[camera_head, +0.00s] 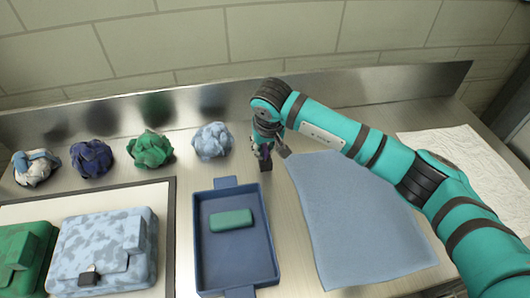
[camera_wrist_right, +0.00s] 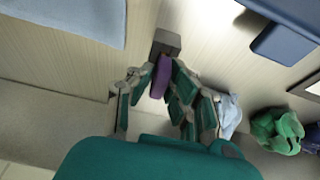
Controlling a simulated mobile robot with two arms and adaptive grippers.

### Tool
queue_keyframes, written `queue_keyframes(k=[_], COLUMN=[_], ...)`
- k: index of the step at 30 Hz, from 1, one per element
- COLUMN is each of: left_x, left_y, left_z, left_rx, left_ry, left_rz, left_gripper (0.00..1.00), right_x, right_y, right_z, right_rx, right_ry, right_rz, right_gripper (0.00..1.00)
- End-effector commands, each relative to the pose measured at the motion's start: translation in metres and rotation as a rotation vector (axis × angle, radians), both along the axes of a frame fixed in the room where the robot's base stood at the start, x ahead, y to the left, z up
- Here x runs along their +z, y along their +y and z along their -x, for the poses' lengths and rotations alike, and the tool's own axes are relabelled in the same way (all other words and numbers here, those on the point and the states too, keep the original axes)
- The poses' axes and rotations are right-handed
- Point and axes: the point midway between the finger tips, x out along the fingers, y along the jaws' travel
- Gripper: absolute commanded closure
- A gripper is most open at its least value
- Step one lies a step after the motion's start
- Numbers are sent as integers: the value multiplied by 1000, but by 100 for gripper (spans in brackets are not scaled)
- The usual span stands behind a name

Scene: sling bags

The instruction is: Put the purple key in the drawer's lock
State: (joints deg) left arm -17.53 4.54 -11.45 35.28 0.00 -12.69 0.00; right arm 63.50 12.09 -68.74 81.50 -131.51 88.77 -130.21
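The purple key (camera_wrist_right: 160,78) stands upright in the right wrist view, at a small dark block (camera_wrist_right: 166,42). The block also shows in the head view (camera_head: 265,166), on the counter just beyond the blue tray. My right gripper (camera_wrist_right: 163,70) points down over the block, with its fingers on both sides of the key. The fingers look spread, with the key between them. In the head view the right gripper (camera_head: 271,151) largely hides the key. No drawer or lock can be made out. My left gripper is out of view.
A dark blue tray (camera_head: 262,226) holds a green case (camera_head: 232,220). A blue cloth (camera_head: 350,215) lies to the right, a white cloth (camera_head: 462,155) farther right. Several crumpled bundles (camera_head: 150,148) line the back left. A pale blue bag (camera_head: 105,248) and a green bag (camera_head: 25,258) lie front left.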

Motion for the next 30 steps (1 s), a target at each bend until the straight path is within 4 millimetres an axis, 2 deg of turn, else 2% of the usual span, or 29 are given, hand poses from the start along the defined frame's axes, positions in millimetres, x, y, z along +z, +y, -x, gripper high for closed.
queue_keyframes(k=[10,30], left_x=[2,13], left_y=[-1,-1], left_z=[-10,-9], left_rx=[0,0], left_ry=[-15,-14], left_rz=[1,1], left_gripper=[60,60], right_x=[3,43], right_y=[0,0], right_z=[0,0], right_rx=[0,0], right_ry=[0,-1], right_rz=[0,0], right_gripper=[100,100])
